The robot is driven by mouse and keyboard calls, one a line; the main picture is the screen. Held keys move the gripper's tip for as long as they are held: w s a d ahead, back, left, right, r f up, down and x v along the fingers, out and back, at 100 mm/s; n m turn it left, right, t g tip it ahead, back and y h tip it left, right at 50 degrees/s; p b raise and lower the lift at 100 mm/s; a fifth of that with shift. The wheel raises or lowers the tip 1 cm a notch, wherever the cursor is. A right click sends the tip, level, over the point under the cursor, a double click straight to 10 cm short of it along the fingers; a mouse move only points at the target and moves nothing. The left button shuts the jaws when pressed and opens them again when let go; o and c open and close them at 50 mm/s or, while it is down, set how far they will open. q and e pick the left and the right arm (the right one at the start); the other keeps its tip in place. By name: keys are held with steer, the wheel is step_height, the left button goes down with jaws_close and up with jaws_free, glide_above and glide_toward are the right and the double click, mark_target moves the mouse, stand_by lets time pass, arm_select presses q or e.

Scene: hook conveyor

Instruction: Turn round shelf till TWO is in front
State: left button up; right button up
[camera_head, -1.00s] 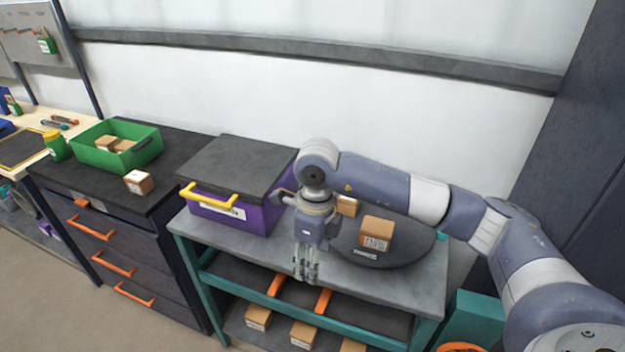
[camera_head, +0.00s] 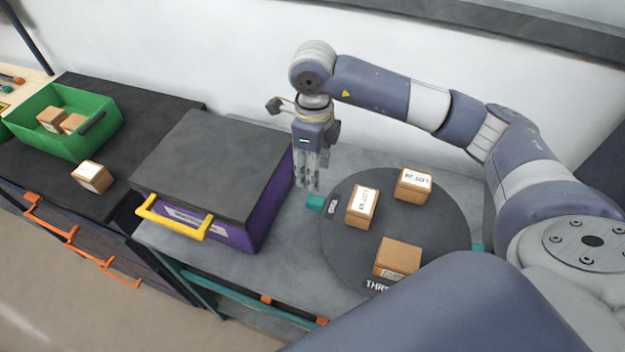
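The round shelf (camera_head: 438,252) is a dark disc on the grey workbench, carrying three cardboard boxes. The label THREE (camera_head: 377,285) faces the front, partly covered by my arm. A small label (camera_head: 331,203) on the disc's left edge is turned sideways and hard to read. A teal tab (camera_head: 315,202) sticks out at the left and another teal tab (camera_head: 477,247) at the right. My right gripper (camera_head: 308,187) points down beside the left tab, just behind it; contact cannot be made out. Its fingers look together and empty. My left gripper is not in view.
A purple case (camera_head: 268,205) with a yellow handle and dark lid stands left of my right gripper. A green bin (camera_head: 65,150) with boxes and a loose box (camera_head: 92,177) are on the dark cabinet. The wall is close behind the workbench.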

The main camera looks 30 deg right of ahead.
mark_target(313, 199)
steer(key=f, duration=0.1)
steer(key=f+p, duration=0.1)
steer(key=f, duration=0.2)
steer(key=shift+s, duration=0.25)
step_height(313, 199, down, 5)
steer(key=shift+w+f+p, duration=0.15)
steer(key=shift+f+p, duration=0.05)
steer(key=shift+p, duration=0.8)
steer(key=shift+f, duration=0.5)
steer(key=c, duration=0.4)
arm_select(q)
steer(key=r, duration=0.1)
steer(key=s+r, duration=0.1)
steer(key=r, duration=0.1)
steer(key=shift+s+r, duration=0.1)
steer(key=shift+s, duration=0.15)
arm_select(e)
jaws_close()
